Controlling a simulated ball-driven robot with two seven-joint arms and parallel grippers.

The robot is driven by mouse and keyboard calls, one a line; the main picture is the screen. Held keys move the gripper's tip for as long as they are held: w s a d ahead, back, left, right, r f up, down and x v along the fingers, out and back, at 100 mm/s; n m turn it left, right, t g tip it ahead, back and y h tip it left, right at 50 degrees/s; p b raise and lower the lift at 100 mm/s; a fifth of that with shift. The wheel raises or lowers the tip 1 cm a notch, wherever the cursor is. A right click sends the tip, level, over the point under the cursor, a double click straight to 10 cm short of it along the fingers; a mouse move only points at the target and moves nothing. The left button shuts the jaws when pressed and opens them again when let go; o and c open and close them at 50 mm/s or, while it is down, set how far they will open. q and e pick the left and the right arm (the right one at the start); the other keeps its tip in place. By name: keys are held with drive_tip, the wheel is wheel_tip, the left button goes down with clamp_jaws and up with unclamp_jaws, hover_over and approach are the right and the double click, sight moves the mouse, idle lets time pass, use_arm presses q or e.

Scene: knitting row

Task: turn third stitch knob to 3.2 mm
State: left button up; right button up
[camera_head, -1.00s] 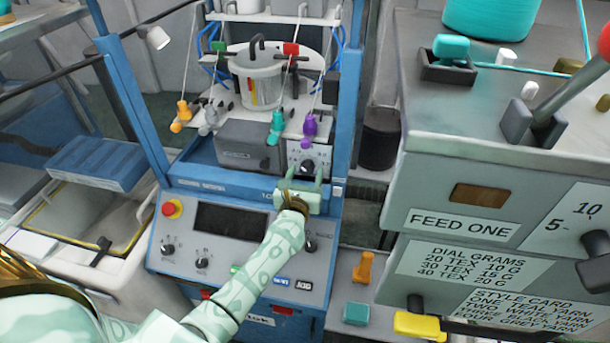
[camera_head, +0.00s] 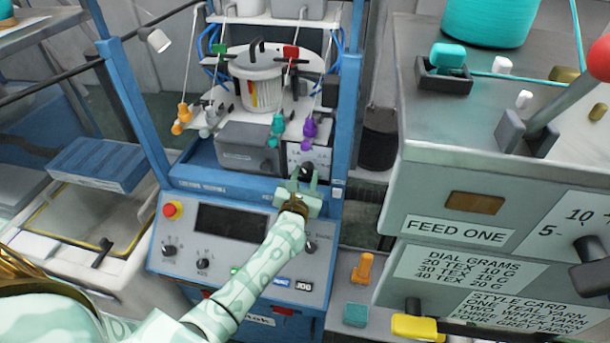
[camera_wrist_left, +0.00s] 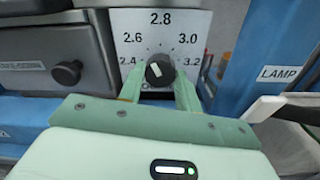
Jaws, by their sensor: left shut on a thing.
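The black stitch knob (camera_wrist_left: 160,70) with a white mark sits on a white dial plate (camera_wrist_left: 185,22) printed 2.4, 2.6, 2.8, 3.0 and 3.2. The mark slants toward the upper left, on the low-number side; its exact reading is hard to tell. My left gripper (camera_wrist_left: 160,88) has its pale green fingers on either side of the knob and is shut on it. In the head view the knob (camera_head: 307,169) is partly hidden behind the fingers of the left gripper (camera_head: 303,177). My right gripper is not in view.
A blue frame post (camera_head: 348,110) stands close right of the dial. Purple (camera_head: 309,130) and teal (camera_head: 277,128) yarn guides hang just above. A grey box with a small black knob (camera_wrist_left: 67,73) is left of the dial.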

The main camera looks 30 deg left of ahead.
use_arm(q)
drive_tip(key=m+p, duration=0.1)
drive_tip(key=m, duration=0.4)
drive_tip(key=shift+m+p, duration=0.3)
drive_tip(key=shift+p, duration=0.1)
drive_tip(key=m+p, duration=0.1)
drive_tip(key=m, duration=0.4)
drive_tip(key=shift+p, duration=0.4)
drive_tip(key=m+p, duration=0.1)
drive_tip(key=m, duration=0.5)
drive_tip(key=shift+m+p, duration=0.3)
drive_tip(key=shift+p, duration=0.1)
drive_tip(key=shift+m+p, duration=0.4)
drive_tip(key=shift+m, duration=1.5)
drive_tip(key=shift+s, duration=0.1)
drive_tip(key=o, duration=1)
drive_tip(key=shift+c, duration=0.2)
